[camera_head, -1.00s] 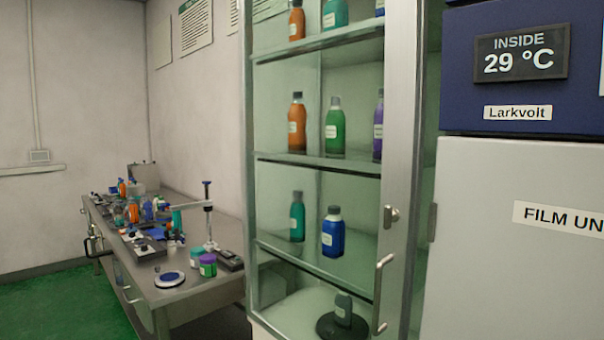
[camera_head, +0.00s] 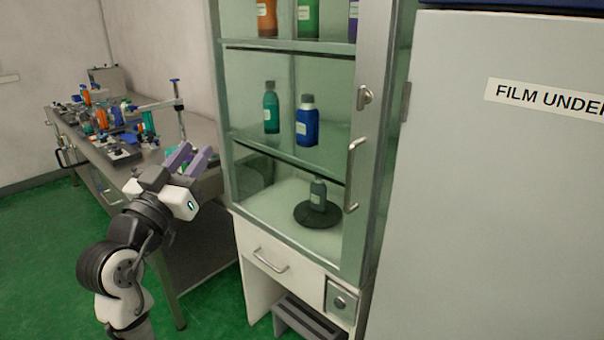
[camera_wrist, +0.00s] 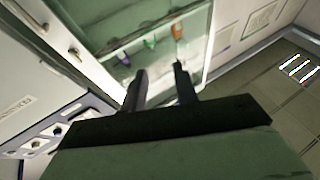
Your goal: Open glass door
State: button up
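The glass door (camera_head: 374,60) is the metal-framed front of a tall cabinet, right of centre in the head view. It appears closed, with bottles showing behind the glass. A vertical bar handle (camera_head: 353,175) is on its right upright, below a small latch (camera_head: 364,97). My gripper (camera_head: 196,155) is left of the cabinet, apart from the door and handle. Its two fingers are spread with nothing between them, as the wrist view also shows (camera_wrist: 160,76). The cabinet's shelves and bottles appear tilted beyond the fingers there.
A metal bench (camera_head: 100,180) crowded with bottles and tools stands along the wall at left. A drawer (camera_head: 268,262) is under the cabinet. A large grey unit (camera_head: 490,200) adjoins it at right. Green floor is open in front at left.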

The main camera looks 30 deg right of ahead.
jog(key=s+d+f+m+g+h, duration=0.25)
jog(key=d+g, duration=0.25)
jog(key=d, duration=0.3)
jog(key=m+g, duration=0.5)
jog(key=g, duration=0.3)
send_near(347, 175)
jog(key=shift+n, duration=0.25)
jog(key=d+p, duration=0.1)
jog(key=d, duration=0.2)
jog(key=w+d+p, duration=0.1)
jog(key=d, duration=0.2)
jog(key=d+p, duration=0.2)
jog(key=d, duration=0.1)
jog(key=shift+w+d+r, duration=0.15)
jog(key=shift+w, duration=0.15)
jog(key=shift+w+d, duration=0.15)
jog(key=shift+d, duration=0.5)
jog(key=shift+c, duration=0.4)
grip_shut()
